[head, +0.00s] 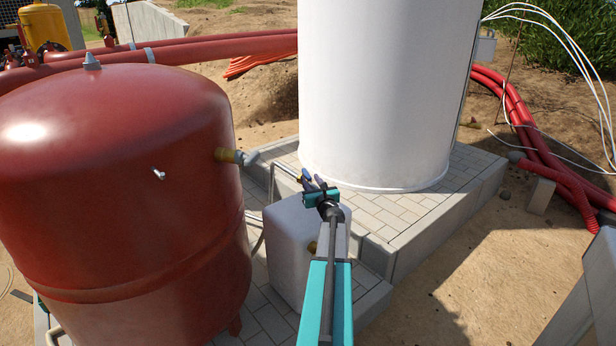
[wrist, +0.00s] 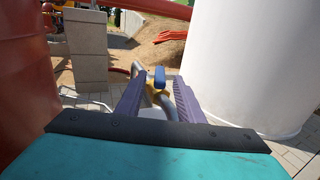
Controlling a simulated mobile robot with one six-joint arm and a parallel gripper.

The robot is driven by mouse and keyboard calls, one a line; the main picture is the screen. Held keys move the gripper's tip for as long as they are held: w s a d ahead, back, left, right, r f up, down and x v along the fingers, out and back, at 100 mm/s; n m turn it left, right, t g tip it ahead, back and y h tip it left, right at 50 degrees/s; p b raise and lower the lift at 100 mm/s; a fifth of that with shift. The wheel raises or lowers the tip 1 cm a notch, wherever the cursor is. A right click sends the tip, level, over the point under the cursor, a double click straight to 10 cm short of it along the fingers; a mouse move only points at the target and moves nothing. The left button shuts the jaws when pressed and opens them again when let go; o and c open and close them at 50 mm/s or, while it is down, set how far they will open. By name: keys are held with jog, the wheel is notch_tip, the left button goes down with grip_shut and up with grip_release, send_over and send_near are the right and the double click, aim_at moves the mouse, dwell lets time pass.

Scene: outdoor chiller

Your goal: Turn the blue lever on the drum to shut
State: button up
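The blue lever (wrist: 159,76) shows in the wrist view on a yellow valve body (wrist: 156,91) with a curved grey pipe beside it. My gripper (wrist: 159,82) is open, with one purple finger on each side of the lever. The lever lies between the fingertips or just beyond them; I see gaps and cannot tell the depth. In the head view my gripper (head: 313,182) is over a pale grey block-shaped container (head: 287,234), and mostly hides the valve. The large red drum (head: 120,150) stands to the left, with a brass fitting (head: 229,155) on its side.
A tall white tank (head: 385,90) stands on a tiled plinth (head: 440,200) close behind and right of my gripper. Red pipes (head: 200,50) run behind the drum, and more red pipes (head: 530,130) lie at the right.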

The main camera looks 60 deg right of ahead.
jog(key=shift+x, duration=2.25)
grip_shut()
jog(key=shift+a, duration=0.15)
